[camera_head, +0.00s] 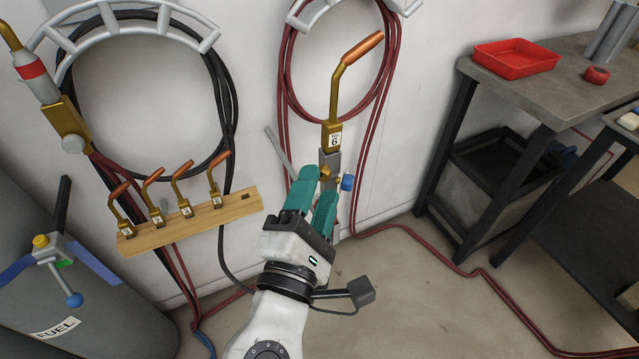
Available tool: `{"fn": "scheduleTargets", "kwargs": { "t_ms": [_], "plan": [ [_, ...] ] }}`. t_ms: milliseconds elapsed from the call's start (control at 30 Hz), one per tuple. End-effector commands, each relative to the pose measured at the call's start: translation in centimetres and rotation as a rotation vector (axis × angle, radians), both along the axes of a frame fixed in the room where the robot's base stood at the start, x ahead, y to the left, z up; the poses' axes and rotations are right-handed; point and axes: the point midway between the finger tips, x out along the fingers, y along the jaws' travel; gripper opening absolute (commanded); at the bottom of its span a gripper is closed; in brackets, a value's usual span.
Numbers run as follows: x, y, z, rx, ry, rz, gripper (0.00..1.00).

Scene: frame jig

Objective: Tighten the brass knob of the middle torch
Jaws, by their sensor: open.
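A torch with a copper tip (362,47) and a tag marked 6 stands upright against the wall near the middle of the view. Its grey body (331,157) carries a small brass knob (325,172) at the left and a blue knob (347,183) at the right. My gripper (320,185), with teal fingers, is open and reaches up to the brass knob from below. The fingertips are close to the knob and partly cover the torch's lower body. I cannot tell whether they touch it.
A wooden rack (190,222) with several small numbered tips is left of my gripper. Another torch (72,135) hangs at the far left above the fuel cylinder (105,300). A grey table (570,85) with a red tray (515,57) stands right. Hoses (445,262) cross the floor.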

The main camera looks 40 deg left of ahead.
Motion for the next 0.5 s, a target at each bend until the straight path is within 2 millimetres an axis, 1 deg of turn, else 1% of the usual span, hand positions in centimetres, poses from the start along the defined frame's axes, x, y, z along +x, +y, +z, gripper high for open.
{"fn": "scheduleTargets", "kwargs": {
  "t_ms": [100,300,400,500],
  "plan": [
    [-2.2,-1.0,-0.6,-0.001,0.003,0.003,0.50],
    [-5.5,-2.6,-1.1,0.000,0.004,0.002,0.50],
    [-6.8,-3.2,-1.3,0.000,0.003,0.003,0.50],
    [-7.6,-3.7,-1.4,0.001,0.002,0.001,0.50]
  ]
}}
